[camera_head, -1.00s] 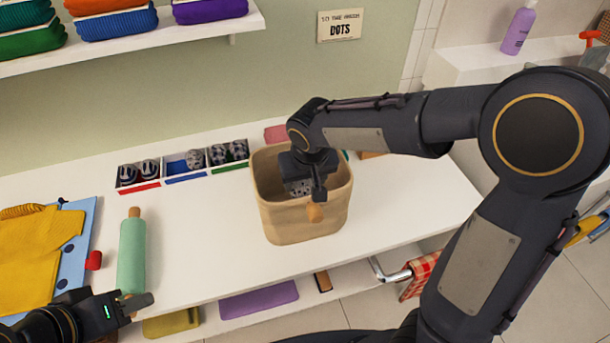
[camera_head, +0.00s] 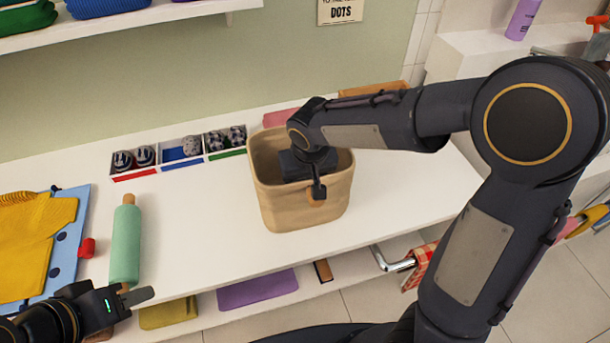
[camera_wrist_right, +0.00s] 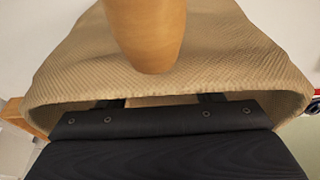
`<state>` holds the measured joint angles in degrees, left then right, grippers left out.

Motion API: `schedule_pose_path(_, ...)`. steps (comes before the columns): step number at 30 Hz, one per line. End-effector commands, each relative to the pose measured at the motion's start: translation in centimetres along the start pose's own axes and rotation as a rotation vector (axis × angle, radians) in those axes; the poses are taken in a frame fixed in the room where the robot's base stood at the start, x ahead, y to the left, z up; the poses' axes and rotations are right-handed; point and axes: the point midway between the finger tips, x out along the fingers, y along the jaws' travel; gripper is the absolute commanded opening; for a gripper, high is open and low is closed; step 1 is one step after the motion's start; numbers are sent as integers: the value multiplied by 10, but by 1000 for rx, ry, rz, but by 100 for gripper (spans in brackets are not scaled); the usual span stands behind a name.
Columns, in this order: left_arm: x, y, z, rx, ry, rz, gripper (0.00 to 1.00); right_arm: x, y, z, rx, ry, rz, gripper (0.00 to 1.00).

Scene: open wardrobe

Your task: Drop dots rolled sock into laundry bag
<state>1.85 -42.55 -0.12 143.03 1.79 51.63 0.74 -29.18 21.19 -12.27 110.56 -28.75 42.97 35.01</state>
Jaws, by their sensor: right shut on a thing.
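The tan woven laundry bag (camera_head: 302,208) stands open on the white counter. In the right wrist view its fabric (camera_wrist_right: 70,70) and rim fill most of the picture. My right gripper (camera_head: 308,165) points down into the bag's mouth, its fingers below the rim. It is shut on the dots rolled sock, which the bag and gripper hide now. Another speckled rolled sock (camera_head: 191,144) lies in the blue-labelled compartment. My left gripper (camera_head: 138,296) is low at the left, near the green rolling pin; its jaw opening is unclear.
A green rolling pin (camera_head: 126,245) and a folded yellow garment (camera_head: 35,240) lie left. A DOTS sign (camera_head: 340,12) hangs on the wall. Counter right of the bag is clear.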

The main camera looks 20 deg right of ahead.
Motion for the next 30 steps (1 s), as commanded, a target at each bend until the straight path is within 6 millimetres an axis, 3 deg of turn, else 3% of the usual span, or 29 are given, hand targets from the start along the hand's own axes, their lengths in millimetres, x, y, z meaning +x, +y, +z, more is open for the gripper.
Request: schedule_pose_path(30,10,-4,5,0,0,0,36,12,0,4,-1,-1,0,37)
